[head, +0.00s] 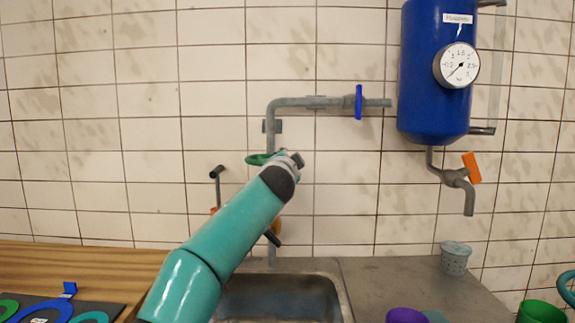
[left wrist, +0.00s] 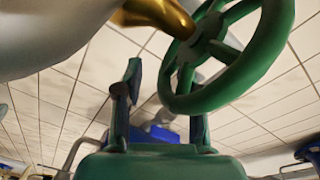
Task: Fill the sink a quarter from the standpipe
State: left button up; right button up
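The grey standpipe (head: 270,120) runs up the tiled wall behind the sink (head: 280,300) and bends right to a blue valve handle (head: 358,102). A green handwheel (head: 258,159) sits on its upright part, partly covered by my left arm. In the left wrist view the green handwheel (left wrist: 224,62) fills the upper right, close beside the right-hand finger. My left gripper (left wrist: 164,100) has its fingers apart with nothing clearly between them; whether one touches the wheel I cannot tell. The head view mostly hides this gripper. The sink basin is partly hidden by my arm, and no water stream shows. My right gripper is out of view.
A blue tank (head: 430,90) with a gauge (head: 456,65) hangs right, above an orange-handled tap (head: 471,168). A grey perforated cup (head: 455,260) stands on the counter. Purple (head: 406,315) and green (head: 541,312) vessels are at front right. A brass part (left wrist: 155,14) is near the wheel.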

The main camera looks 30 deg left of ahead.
pick_arm(q)
jog(key=shift+s+r, duration=0.1)
jog(key=shift+v, duration=0.85)
jog(key=v, duration=1)
jog(key=shift+d+f, duration=0.1)
jog(key=shift+f, duration=0.1)
